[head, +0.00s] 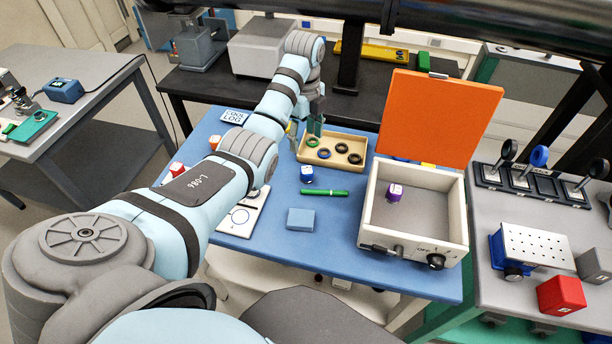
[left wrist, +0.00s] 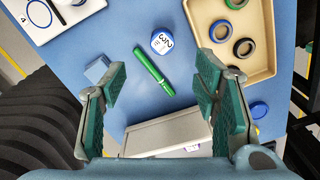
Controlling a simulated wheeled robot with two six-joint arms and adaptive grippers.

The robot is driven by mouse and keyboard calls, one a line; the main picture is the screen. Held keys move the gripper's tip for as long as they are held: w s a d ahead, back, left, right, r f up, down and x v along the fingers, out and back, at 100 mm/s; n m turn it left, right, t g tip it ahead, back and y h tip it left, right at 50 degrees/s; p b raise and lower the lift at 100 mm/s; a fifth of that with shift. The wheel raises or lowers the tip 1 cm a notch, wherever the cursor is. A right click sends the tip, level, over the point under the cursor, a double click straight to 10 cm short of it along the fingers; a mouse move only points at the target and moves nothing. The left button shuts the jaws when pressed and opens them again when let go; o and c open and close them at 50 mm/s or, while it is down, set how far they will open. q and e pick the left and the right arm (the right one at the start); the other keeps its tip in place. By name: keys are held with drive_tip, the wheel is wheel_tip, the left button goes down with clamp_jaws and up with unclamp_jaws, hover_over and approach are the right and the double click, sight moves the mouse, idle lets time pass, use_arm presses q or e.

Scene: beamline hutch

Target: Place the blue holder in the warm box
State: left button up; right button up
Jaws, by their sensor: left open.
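The blue holder (head: 306,173) is a small round piece with a white top label, upright on the blue table. It also shows in the left wrist view (left wrist: 161,43), ahead of the fingertips. The warm box (head: 427,175) is white, its orange lid (head: 437,115) raised open. A purple holder (head: 394,193) stands inside it. In the left wrist view the box wall (left wrist: 165,133) lies between the fingers. My left gripper (head: 316,125) is above the back of the table near the ring tray, open and empty, apart from the blue holder. My right gripper is out of view.
The tan tray (head: 313,160) with several rings is behind the blue holder. A green pen (head: 324,192) and a light-blue block (head: 300,219) lie in front. A side table with a red block (head: 561,295) is right.

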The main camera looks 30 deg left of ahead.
sight(307, 170)
use_arm(q)
drive_tip(key=f, duration=0.4)
drive_tip(key=f+b, duration=0.1)
drive_tip(key=f, duration=0.8)
drive_tip(key=shift+w+d+f, duration=0.1)
drive_tip(key=shift+d, duration=0.2)
clamp_jaws()
